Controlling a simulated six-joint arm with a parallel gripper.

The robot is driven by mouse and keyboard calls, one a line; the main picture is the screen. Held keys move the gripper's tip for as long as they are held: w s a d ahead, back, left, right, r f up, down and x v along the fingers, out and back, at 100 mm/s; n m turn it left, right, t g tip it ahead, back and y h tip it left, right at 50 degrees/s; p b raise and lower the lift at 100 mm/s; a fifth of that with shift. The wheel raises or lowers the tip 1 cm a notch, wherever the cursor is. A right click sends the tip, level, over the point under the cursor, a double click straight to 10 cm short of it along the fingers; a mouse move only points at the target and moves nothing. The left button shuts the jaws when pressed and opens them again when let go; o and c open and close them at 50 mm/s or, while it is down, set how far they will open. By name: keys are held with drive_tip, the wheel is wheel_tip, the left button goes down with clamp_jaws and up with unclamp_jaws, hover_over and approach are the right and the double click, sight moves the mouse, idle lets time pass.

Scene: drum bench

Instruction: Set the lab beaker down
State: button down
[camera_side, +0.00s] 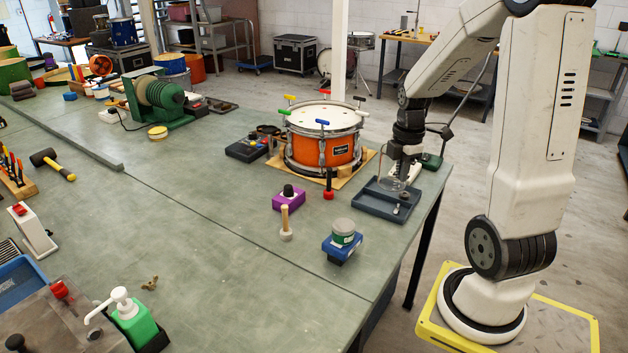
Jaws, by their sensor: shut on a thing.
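My gripper (404,172) points down over the dark blue-grey tray (365,203) near the right edge of the bench. It is shut on the lab beaker (391,184), a small clear glass vessel that shows faintly beside and below the fingers. The beaker looks roughly upright. It is over the tray, but I cannot tell whether its base touches the tray floor. The fingers and the beaker's far side are partly hidden.
An orange drum (322,150) on a wooden board stands left of the tray. A small metal piece (403,207) lies in the tray. A green-labelled jar (343,230) sits on a blue block to the front left.

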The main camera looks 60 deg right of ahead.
wheel_tip(320, 180, down, 9)
drive_tip(key=shift+f, duration=0.2)
idle(0.4)
drive_tip(key=shift+w+f, duration=0.1)
drive_tip(key=shift+f, duration=2.1)
drive_tip(key=shift+f, duration=1.8)
drive_tip(key=shift+f, duration=0.1)
drive_tip(key=c, duration=0.8)
unclamp_jaws()
